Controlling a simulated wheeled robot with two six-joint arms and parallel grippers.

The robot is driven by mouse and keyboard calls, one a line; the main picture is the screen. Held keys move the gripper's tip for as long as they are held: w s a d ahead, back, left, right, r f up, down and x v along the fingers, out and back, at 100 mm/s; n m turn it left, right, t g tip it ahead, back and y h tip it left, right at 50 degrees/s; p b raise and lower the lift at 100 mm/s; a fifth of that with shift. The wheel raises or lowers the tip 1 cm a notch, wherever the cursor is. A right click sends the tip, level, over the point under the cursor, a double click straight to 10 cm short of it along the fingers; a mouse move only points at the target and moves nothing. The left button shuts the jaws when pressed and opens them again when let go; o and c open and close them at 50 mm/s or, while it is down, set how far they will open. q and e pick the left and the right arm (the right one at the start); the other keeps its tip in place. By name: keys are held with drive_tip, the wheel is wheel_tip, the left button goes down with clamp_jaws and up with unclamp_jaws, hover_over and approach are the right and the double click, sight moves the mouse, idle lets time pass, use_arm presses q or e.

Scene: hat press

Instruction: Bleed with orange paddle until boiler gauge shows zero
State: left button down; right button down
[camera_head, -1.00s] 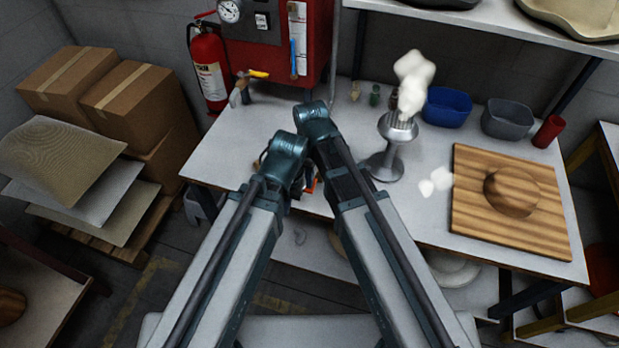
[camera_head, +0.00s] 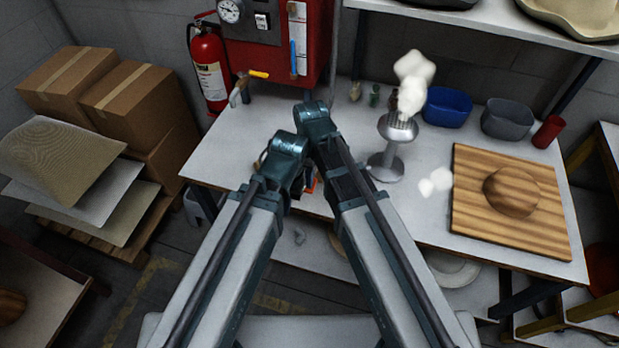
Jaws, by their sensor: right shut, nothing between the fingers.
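The red boiler (camera_head: 270,56) stands at the back left of the table. Its round white boiler gauge (camera_head: 229,11) is at the top left; the needle is too small to read. The orange paddle (camera_head: 258,74) sits on a brass-coloured valve below the boiler's front. Both my arms reach forward over the table's front part, their joints close together. My right gripper (camera_head: 306,186) shows only in small part behind the arm links, in front of the paddle and apart from it. My left gripper is hidden behind the arms.
A steamer stand (camera_head: 386,166) puffs white steam right of my arms. A wooden hat block board (camera_head: 470,220) lies at right. A blue bin (camera_head: 447,107), grey bin (camera_head: 507,118) and red cup (camera_head: 548,132) line the back. A fire extinguisher (camera_head: 210,70) stands left. The table's left part is clear.

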drive_tip(key=shift+r, duration=0.2)
idle(0.6)
drive_tip(key=shift+r+p, duration=0.65)
drive_tip(key=shift+p, duration=0.2)
wheel_tip(320, 180, up, 14)
drive_tip(key=p, duration=1.3)
drive_tip(key=shift+w+p, duration=0.25)
drive_tip(key=shift+p, duration=0.15)
drive_tip(key=shift+d+f, duration=0.1)
drive_tip(key=shift+f, duration=0.05)
